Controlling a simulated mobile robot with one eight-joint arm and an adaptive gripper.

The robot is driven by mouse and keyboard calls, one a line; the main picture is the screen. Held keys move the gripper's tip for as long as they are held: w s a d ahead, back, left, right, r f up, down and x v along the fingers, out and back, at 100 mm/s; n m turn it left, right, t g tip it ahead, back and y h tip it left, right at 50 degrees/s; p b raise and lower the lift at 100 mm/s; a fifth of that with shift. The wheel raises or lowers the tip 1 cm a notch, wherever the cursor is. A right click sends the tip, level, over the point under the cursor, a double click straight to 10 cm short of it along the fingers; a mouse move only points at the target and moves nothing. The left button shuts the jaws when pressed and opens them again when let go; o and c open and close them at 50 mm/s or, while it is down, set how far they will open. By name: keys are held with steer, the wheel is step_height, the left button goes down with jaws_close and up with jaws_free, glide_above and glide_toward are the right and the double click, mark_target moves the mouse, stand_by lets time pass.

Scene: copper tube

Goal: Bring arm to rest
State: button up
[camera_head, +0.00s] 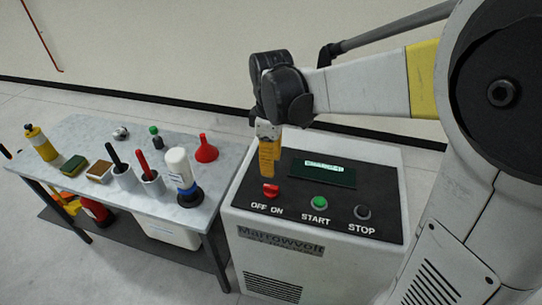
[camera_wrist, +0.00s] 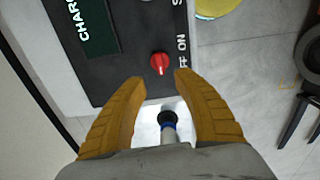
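My arm reaches in from the right in the head view, bent at a black wrist joint. My gripper (camera_head: 269,172) points down over the left part of the charger panel, just above the red OFF/ON knob (camera_head: 270,190). In the wrist view my gripper (camera_wrist: 161,82) shows two yellow-brown fingers spread apart with nothing between them. The red knob (camera_wrist: 160,62) lies beyond the fingertips and looks clear of them. The charger (camera_head: 315,258) is a white cabinet with a black panel, a green START button (camera_head: 319,202), a dark STOP button (camera_head: 362,212) and a screen (camera_head: 323,170).
A grey table (camera_head: 90,140) stands left of the charger. A wall is behind. Open floor shows at the front left.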

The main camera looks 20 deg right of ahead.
steer(key=shift+r, duration=1.2)
steer(key=s+r+m+t, duration=0.2)
steer(key=s+m+t, duration=0.5)
steer(key=s+m, duration=0.4)
steer(key=shift+s, duration=0.9)
steer(key=shift+r, duration=0.1)
